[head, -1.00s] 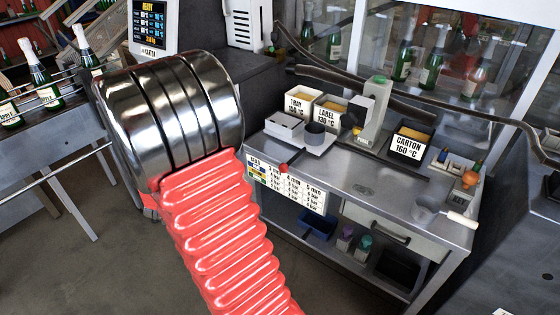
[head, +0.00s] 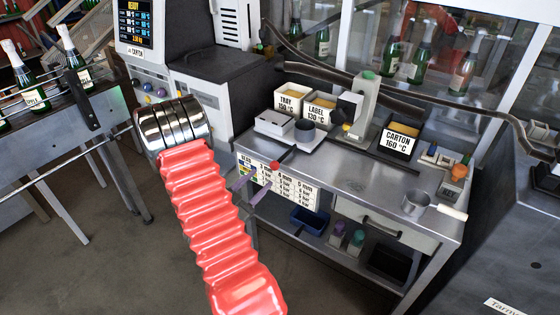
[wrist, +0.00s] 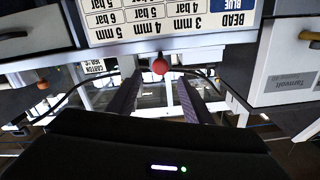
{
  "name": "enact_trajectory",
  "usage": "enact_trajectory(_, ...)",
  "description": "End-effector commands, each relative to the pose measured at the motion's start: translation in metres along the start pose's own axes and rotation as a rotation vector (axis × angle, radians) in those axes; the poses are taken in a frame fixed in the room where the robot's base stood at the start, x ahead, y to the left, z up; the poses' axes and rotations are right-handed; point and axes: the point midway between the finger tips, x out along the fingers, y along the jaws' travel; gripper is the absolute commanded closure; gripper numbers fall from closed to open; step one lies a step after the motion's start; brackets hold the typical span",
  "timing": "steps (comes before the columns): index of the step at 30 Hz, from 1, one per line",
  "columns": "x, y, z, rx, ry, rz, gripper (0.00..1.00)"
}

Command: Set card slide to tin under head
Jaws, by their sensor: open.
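The card (head: 283,187) is a white chart on the bench's front edge with a "BEAD" heading, 3, 4 and 5 mm columns and bar values. It appears upside down in the wrist view (wrist: 150,22). A red knob (head: 275,165) sits at the card's edge and shows as a red ball (wrist: 160,66) in the wrist view. My gripper (wrist: 159,80) is open and empty, its two purple fingers on either side of the knob's line of sight; I cannot tell the gap to it.
Tubs marked TRAY (head: 291,101), LABEL (head: 318,112) and CARTON (head: 399,141) stand along the back of the bench. A metal pot (head: 416,203) is at the right. A lower shelf holds a blue bin (head: 308,220). Bottles stand on a rack at left.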

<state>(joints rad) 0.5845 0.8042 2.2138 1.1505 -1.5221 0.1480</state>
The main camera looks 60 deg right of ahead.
Motion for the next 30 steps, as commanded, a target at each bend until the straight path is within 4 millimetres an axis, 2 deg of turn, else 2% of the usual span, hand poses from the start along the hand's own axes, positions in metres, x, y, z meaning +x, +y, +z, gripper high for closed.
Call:
enact_trajectory(8,0.003,-0.001,0.000,0.001,-0.001,-0.001,0.54)
enact_trajectory(14,0.018,0.000,0.000,0.002,-0.002,0.001,0.54)
enact_trajectory(30,0.098,-0.001,0.000,0.003,-0.003,0.000,0.54)
